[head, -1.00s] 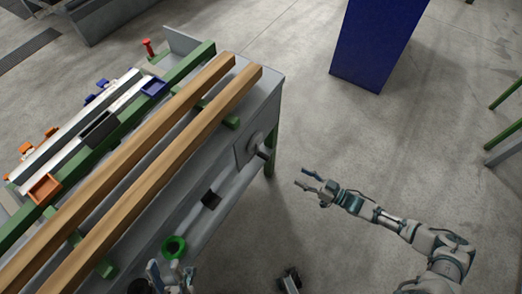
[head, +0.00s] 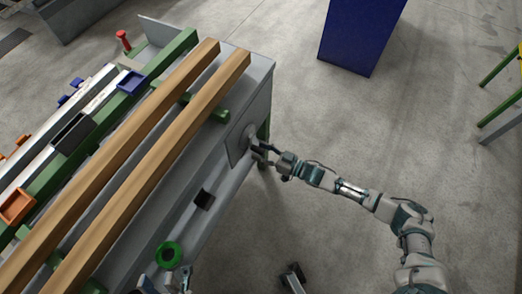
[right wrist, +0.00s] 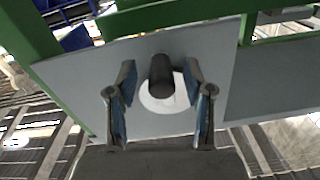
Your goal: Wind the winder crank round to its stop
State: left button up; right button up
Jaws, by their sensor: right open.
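The winder crank shows in the right wrist view as a dark round handle (right wrist: 160,76) on a pale disc (right wrist: 165,102), fixed to a grey plate (right wrist: 75,90). In the head view the plate (head: 236,150) is on the table's side near its far right corner, and my gripper partly hides the handle. My right gripper (head: 263,154) is open at the crank. In the wrist view its two fingers (right wrist: 160,108) stand left and right of the handle, with gaps visible. My left gripper (head: 165,281) is only partly in view at the bottom edge.
Two long wooden bars (head: 150,160) lie along the table's green supports. A blue cabinet (head: 360,35) stands behind on the floor. The floor right of the table is largely clear.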

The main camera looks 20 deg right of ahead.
grip_shut()
dwell(0.3)
